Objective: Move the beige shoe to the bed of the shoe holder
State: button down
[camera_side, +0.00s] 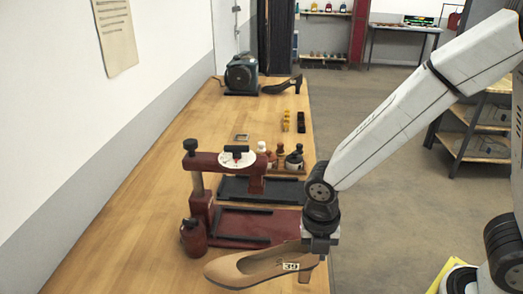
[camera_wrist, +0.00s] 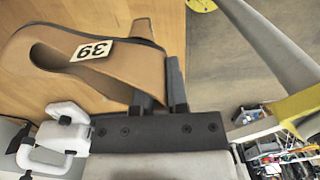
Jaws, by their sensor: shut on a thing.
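The beige shoe (camera_side: 250,269), a heeled pump with a "39" label, is at the front of the bench in the side view. My gripper (camera_side: 319,247) is shut on its heel end, with the toe pointing left. A dark red device with a post, a dial and a low bed (camera_side: 236,226), seemingly the shoe holder, stands just behind the shoe. The bed looks empty, though the shoe and my gripper stand in front of part of it.
A black tray (camera_side: 245,187) lies behind the red bed, with several small bottles (camera_side: 278,157) behind it. A dark red flask (camera_side: 193,237) stands left of the holder. A black shoe (camera_side: 283,86) and a dark machine (camera_side: 241,75) are at the back. The bench's left side is clear.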

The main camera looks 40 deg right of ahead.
jog(key=shift+s+d+r, duration=0.2)
jog(key=shift+r, duration=0.55)
jog(key=shift+s+d+r, duration=0.2)
jog(key=shift+d+r, duration=0.05)
jog(key=shift+r, duration=0.55)
jog(key=shift+s+d+r, duration=0.2)
jog(key=shift+r, duration=0.55)
jog(key=shift+r, duration=0.2)
